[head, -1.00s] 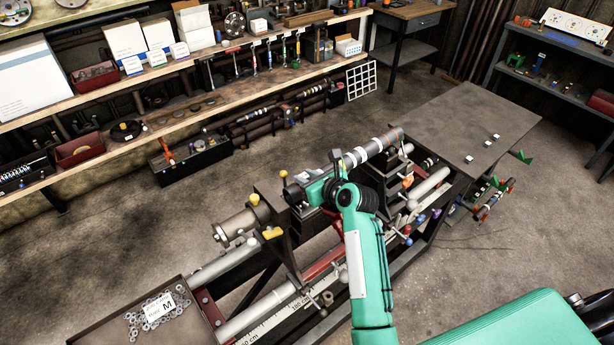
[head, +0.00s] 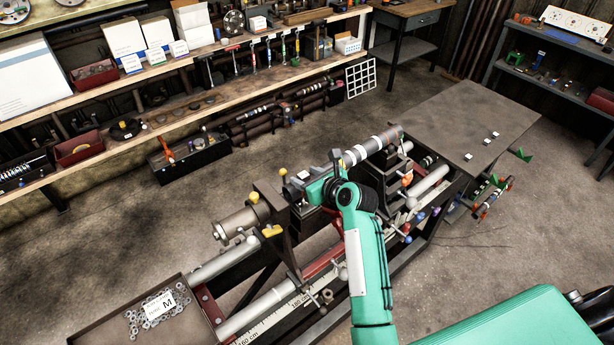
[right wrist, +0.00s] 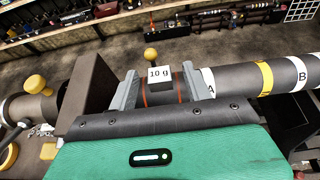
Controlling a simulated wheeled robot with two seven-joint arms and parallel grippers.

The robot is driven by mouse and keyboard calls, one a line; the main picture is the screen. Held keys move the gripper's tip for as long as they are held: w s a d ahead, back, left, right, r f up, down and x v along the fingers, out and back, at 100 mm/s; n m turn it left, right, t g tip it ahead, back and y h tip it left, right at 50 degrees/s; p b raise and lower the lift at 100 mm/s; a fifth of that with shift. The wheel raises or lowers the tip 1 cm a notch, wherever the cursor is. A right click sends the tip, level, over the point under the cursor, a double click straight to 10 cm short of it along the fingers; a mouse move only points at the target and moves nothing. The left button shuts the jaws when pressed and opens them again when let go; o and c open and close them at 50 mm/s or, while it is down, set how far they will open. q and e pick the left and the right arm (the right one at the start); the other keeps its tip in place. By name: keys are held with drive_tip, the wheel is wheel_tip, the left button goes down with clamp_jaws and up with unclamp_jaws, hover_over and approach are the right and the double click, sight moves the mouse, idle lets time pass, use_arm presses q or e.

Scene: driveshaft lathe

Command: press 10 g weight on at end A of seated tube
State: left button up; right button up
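The seated tube lies in the lathe, dark grey with white and yellow bands, in the head view (head: 372,148) and the right wrist view (right wrist: 238,80). A white "A" band (right wrist: 208,83) marks its near end, with a "B" band farther right. The 10 g weight (right wrist: 160,76), a small block with a white label, sits on the tube's end A section between two orange lines. My right gripper (right wrist: 160,88) straddles this section, one finger on each side of the weight with gaps visible. My left gripper is out of view.
The dark headstock plate (right wrist: 88,88) stands close left of my right gripper. A yellow knob (right wrist: 150,53) rises behind the weight. A tray of washers (head: 112,328) is at lower left, a grey table (head: 455,115) at right with small white blocks. Shelves line the back.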

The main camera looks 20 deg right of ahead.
drive_tip(key=shift+s+a, duration=0.1)
drive_tip(key=shift+a, duration=0.2)
